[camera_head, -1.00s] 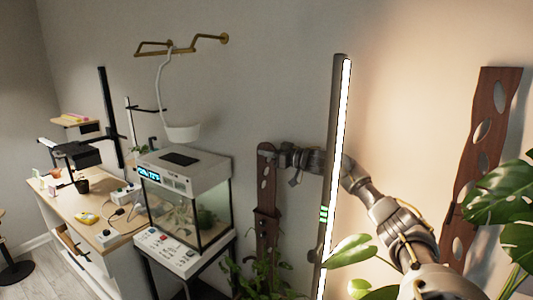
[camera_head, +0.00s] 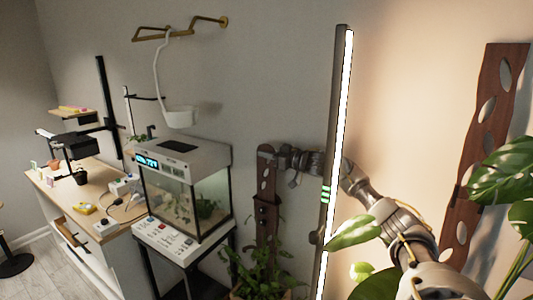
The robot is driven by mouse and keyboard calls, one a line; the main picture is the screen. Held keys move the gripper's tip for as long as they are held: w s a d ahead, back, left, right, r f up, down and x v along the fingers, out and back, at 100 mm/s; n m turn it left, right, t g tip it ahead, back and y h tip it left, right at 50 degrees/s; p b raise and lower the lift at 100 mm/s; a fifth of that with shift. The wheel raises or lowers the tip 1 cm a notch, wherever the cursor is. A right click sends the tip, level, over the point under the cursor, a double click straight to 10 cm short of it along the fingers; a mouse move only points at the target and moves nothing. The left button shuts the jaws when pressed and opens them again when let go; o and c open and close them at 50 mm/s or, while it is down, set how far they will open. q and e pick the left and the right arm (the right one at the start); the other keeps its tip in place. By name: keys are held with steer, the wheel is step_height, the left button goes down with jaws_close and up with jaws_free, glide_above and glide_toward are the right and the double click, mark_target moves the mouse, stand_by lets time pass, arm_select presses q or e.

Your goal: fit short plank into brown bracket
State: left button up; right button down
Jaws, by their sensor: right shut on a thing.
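The short plank (camera_head: 265,178) is dark brown wood with oval holes. It stands upright by the wall, left of the tall light bar. My right gripper (camera_head: 277,158) is at its top end, shut on it. The brown bracket (camera_head: 266,214) shows as a wider dark piece around the plank's lower part. The plank's lower end appears to be behind or in it, but the dark colours make the exact fit hard to tell. Leaves hide the area below. My left gripper is not in view.
The lit light bar (camera_head: 340,130) crosses in front of my right arm. A longer holed plank (camera_head: 488,125) is on the right wall. A potted plant (camera_head: 262,265) stands below the bracket. A glass tank (camera_head: 190,195) stands left. Large leaves (camera_head: 500,185) crowd the right.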

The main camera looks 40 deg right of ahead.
steer(key=shift+f, duration=0.2)
steer(key=c, duration=1.5)
jaws_free()
steer(key=b+v, duration=0.6)
steer(key=v, duration=0.4)
steer(key=shift+s, duration=0.4)
steer(key=shift+d+r, duration=0.1)
